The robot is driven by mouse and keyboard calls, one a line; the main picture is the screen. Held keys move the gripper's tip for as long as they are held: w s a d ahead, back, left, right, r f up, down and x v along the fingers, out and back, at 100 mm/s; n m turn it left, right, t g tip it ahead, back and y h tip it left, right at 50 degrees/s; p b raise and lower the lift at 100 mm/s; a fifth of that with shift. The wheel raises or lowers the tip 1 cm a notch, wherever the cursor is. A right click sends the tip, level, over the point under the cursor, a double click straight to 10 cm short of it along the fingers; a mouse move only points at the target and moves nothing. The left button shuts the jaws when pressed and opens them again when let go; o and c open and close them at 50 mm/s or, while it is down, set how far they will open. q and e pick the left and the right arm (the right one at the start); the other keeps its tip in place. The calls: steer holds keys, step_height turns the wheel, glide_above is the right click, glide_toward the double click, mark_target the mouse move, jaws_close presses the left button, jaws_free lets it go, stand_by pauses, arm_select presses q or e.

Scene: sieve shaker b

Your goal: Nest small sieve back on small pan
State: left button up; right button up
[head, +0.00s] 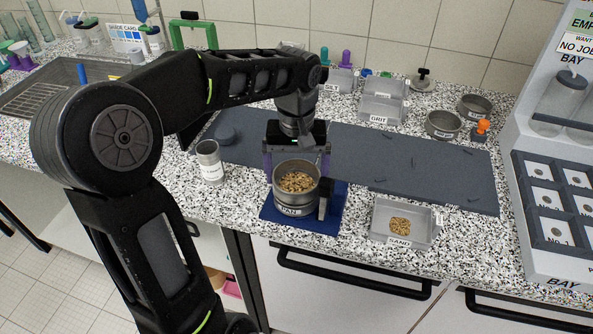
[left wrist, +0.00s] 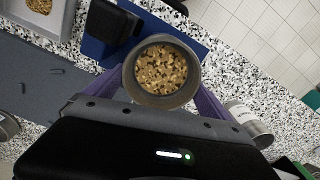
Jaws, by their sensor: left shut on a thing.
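My left gripper (head: 297,170) has its purple fingers shut on the small sieve (head: 298,192), a round grey metal ring with tan-brown grains inside. In the left wrist view the sieve (left wrist: 138,92) sits between the two fingers, its open top facing the camera. The small pan (head: 290,211), labelled PAN, is directly below the sieve on a blue mat (head: 333,194). The two look lined up, but I cannot tell whether the sieve is seated or slightly above. The sieve hides the pan in the left wrist view. My right gripper is not in view.
A black block (head: 323,208) stands close to the pan's right side. A SAND tray (head: 415,238) is right of the mat, and a labelled canister (head: 209,163) is left. Two round metal vessels (head: 443,124) (head: 474,106) stand at the back right. The dark grey mat (head: 400,160) is mostly clear.

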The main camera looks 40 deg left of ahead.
arm_select(q)
steer(key=shift+f, duration=0.25)
stand_by(0.3)
steer(key=o, duration=1.2)
steer(key=shift+r, duration=0.1)
steer(key=shift+r+p, duration=2.6)
steer(key=shift+r, duration=0.85)
